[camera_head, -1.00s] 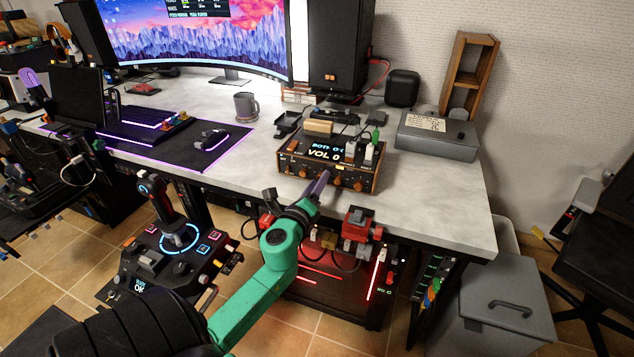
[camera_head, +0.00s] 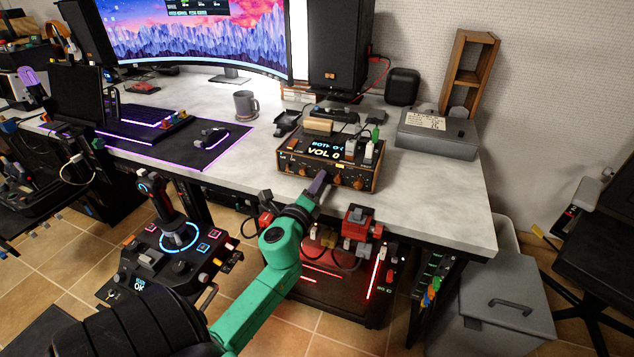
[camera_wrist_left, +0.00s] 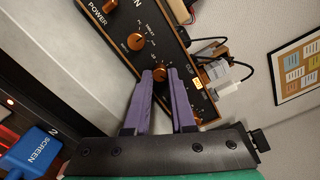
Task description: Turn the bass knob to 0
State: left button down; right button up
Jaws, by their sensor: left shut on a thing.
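The amplifier (camera_head: 352,176) is a dark box with wooden sides and a row of orange knobs, standing near the desk's front edge. Its display (camera_head: 324,153) reads "VOL 0". My left gripper (camera_head: 321,183) is at its front panel. In the left wrist view, the purple fingers of the left gripper (camera_wrist_left: 161,74) are shut on an orange knob (camera_wrist_left: 159,73). The label of that knob is too small or hidden to read, so I cannot tell if it is the bass knob. Another orange knob (camera_wrist_left: 135,42) is beside it. My right gripper is not in view.
A red device (camera_head: 357,224) is mounted below the desk edge, right of my left arm. Small items and cables lie on top of the amplifier. A mug (camera_head: 246,105) and a grey box (camera_head: 437,140) stand on the desk. The desk's right part (camera_head: 440,200) is clear.

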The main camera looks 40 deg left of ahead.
pick_arm(q)
jog(key=n, duration=0.3)
jog(key=shift+n, duration=0.8)
jog(key=shift+n+p, duration=0.35)
jog(key=shift+n, duration=0.15)
jog(key=n+p, duration=0.1)
jog(key=n, duration=0.3)
jog(key=shift+r, duration=0.15)
jog(key=shift+n+p, duration=0.8)
jog(key=shift+n, duration=1)
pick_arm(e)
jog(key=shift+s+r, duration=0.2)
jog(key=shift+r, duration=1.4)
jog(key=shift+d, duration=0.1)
pick_arm(q)
jog(key=c, duration=0.8)
grip_release()
jog(key=shift+o, duration=0.2)
